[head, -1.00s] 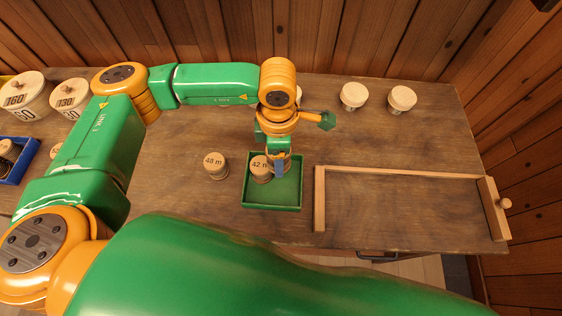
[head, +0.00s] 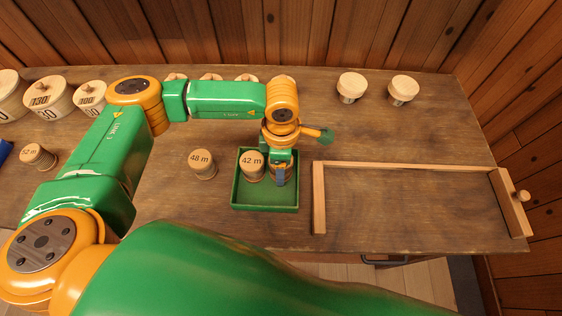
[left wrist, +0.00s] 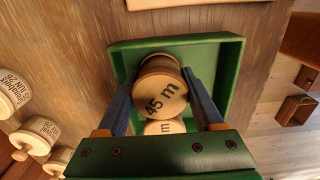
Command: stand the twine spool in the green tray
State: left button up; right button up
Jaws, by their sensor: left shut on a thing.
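My left gripper (head: 280,178) is shut on a wooden spool marked 45 m (left wrist: 160,92), with one blue finger on each side of it. The gripper points down inside the green tray (head: 264,208). The held spool looks upright in or just above the tray; I cannot tell whether its base touches the floor. A spool marked 42 m (head: 252,166) stands in the tray just left of the gripper. Its top shows partly below the held spool in the left wrist view (left wrist: 164,127). The twine itself is not clear to see. My right gripper is not in view.
A spool marked 48 m (head: 203,164) stands left of the tray, another marked 52 m (head: 38,156) farther left. Lidded jars (head: 50,97) line the back left. A wooden frame (head: 319,200) lies right of the tray. Two round-topped pieces (head: 403,89) stand at the back right.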

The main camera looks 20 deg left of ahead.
pick_arm(q)
jog(key=shift+f, duration=0.55)
jog(key=shift+r, duration=0.15)
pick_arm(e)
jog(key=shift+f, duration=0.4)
pick_arm(q)
jog(key=o, duration=1.4)
jog(key=shift+r, duration=0.1)
notch_tip(320, 180, up, 9)
jog(key=p, duration=0.6)
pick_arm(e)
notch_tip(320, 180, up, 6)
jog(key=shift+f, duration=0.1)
